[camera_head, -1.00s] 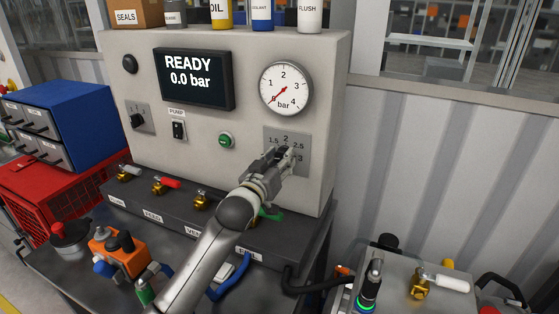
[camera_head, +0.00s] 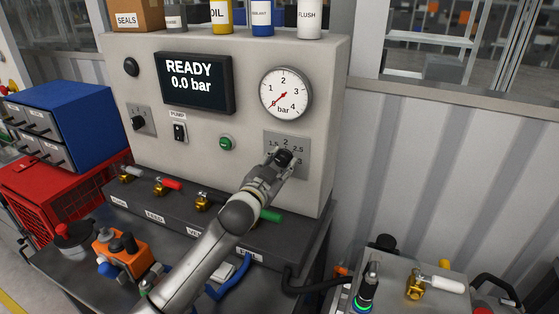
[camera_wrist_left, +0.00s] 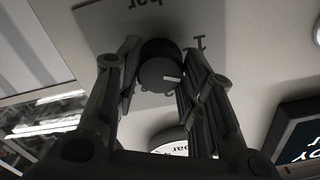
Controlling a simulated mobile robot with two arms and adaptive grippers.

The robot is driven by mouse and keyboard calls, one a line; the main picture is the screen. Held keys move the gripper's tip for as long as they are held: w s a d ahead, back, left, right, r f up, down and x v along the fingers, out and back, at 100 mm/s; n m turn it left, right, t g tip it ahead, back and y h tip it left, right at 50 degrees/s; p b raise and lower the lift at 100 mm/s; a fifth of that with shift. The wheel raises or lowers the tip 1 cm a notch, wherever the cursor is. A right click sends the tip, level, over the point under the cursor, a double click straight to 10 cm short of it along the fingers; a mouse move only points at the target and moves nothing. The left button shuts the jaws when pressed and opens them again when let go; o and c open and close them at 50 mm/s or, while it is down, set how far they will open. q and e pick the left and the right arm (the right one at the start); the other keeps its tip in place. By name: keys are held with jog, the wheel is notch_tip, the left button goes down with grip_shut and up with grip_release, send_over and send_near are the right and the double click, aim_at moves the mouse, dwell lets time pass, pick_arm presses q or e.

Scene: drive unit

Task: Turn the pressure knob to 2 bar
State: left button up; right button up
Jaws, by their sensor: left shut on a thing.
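The pressure knob (camera_head: 284,157) is dark and round, on a grey plate (camera_head: 303,169) at the right of the panel. Around it I read 1.5, 2 and 2.5. My left gripper (camera_head: 282,160) is shut on the knob. In the left wrist view, its fingers (camera_wrist_left: 163,72) are on both sides of the knob (camera_wrist_left: 158,66), which has a white mark pointing to the picture's right. I cannot tell which number the mark meets. The gauge (camera_head: 286,92) needle points at the low end, and the screen (camera_head: 193,82) reads READY 0.0 bar. My right gripper is not in view.
A green button (camera_head: 227,143) and a pump switch (camera_head: 179,131) are left of the knob. Bottles (camera_head: 262,15) stand on top. The wall at right is clear.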

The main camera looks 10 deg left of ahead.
pick_arm(q)
jog(key=m+p, duration=0.1)
jog(key=m, duration=0.5)
jog(key=shift+r+m+p, duration=0.1)
jog(key=shift+m+p, duration=0.2)
jog(key=shift+p, duration=0.1)
jog(key=m+p, duration=0.1)
jog(key=m, duration=0.5)
jog(key=shift+p, duration=0.3)
jog(key=shift+f, duration=0.2)
jog(key=o, duration=1)
jog(key=shift+o, duration=0.2)
jog(key=shift+s, duration=0.1)
jog(key=s+a, duration=0.2)
jog(key=s, duration=0.9)
jog(key=shift+s, duration=0.35)
jog(key=shift+a, duration=0.1)
